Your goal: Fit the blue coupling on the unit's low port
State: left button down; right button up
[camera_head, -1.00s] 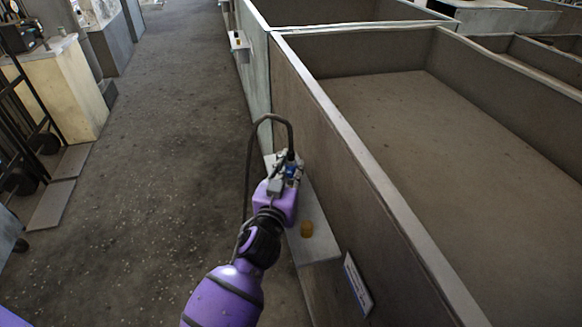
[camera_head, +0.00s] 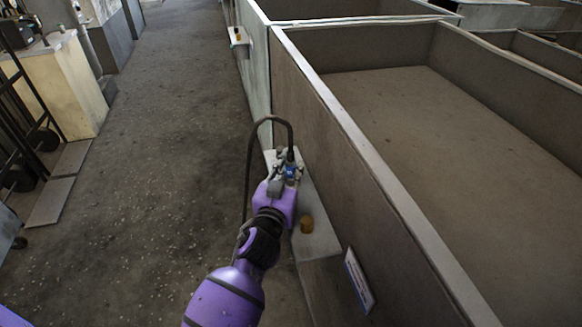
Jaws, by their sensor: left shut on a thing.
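The blue coupling (camera_head: 290,170) shows as a small blue patch between the fingers of my left gripper (camera_head: 287,175). That gripper is shut on it, above a narrow grey ledge (camera_head: 318,242) along the wall. A black hose (camera_head: 268,118) arches over the gripper and comes down to a dark end just above the blue patch. The fingers and wrist hide most of the coupling and the ledge beneath it. I cannot make out the unit's low port, nor whether the coupling touches anything. My right gripper is not in view.
The floor (camera_head: 165,170) to the left is clear.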

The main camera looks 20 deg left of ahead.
pick_arm(q)
jog(key=shift+f+b, duration=0.3)
jog(key=shift+f, duration=0.15)
jog(key=c, duration=1.5)
grip_release()
jog(key=shift+o, duration=0.2)
jog(key=s, duration=1.2)
jog(key=shift+d, duration=0.45)
